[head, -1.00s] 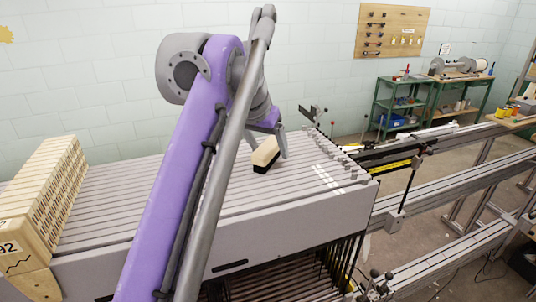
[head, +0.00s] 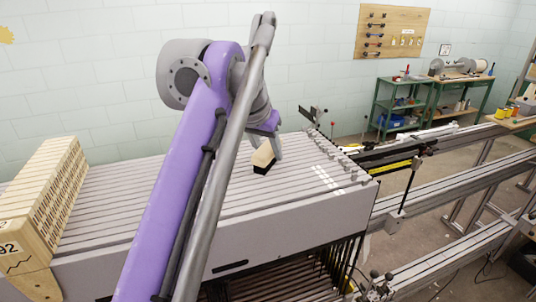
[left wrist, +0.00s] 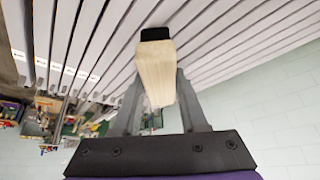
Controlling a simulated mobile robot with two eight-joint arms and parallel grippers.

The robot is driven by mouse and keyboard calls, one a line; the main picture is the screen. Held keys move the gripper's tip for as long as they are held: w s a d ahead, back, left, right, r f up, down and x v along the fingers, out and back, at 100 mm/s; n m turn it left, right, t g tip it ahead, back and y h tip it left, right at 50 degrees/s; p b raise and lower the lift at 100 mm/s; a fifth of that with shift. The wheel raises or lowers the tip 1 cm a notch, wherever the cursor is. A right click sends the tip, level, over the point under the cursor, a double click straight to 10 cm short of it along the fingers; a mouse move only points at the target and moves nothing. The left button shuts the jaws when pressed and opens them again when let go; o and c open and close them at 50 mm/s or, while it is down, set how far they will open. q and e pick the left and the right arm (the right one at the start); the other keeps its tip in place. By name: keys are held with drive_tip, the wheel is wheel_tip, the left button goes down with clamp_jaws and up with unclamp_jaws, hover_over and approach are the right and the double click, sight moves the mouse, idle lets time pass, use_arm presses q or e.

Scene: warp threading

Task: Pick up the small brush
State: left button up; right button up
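The small brush (head: 264,157) has a pale wooden body and black bristles. It stands bristles down on the grey slatted top, near its far right part. My left gripper (head: 277,150) is low over it, with its fingers at the brush. In the left wrist view the brush (left wrist: 156,72) lies between the two fingers (left wrist: 159,78), with its black bristles at the far end. The fingertips appear to touch its sides, so the gripper looks shut on it. Part of the brush is hidden by the gripper in the head view. My right gripper is not in view.
The grey slatted top (head: 230,205) is clear around the brush. A pale numbered block stack (head: 45,190) stands at its left end. Metal rails (head: 450,195) run to the right. A green shelf (head: 400,105) stands at the back wall.

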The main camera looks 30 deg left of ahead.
sight(268, 146)
use_arm(q)
clamp_jaws()
drive_tip(key=shift+r, duration=0.2)
wheel_tip(268, 146, up, 10)
drive_tip(key=p, duration=0.4)
drive_tip(key=shift+w+r, duration=0.1)
drive_tip(key=shift+w, duration=0.05)
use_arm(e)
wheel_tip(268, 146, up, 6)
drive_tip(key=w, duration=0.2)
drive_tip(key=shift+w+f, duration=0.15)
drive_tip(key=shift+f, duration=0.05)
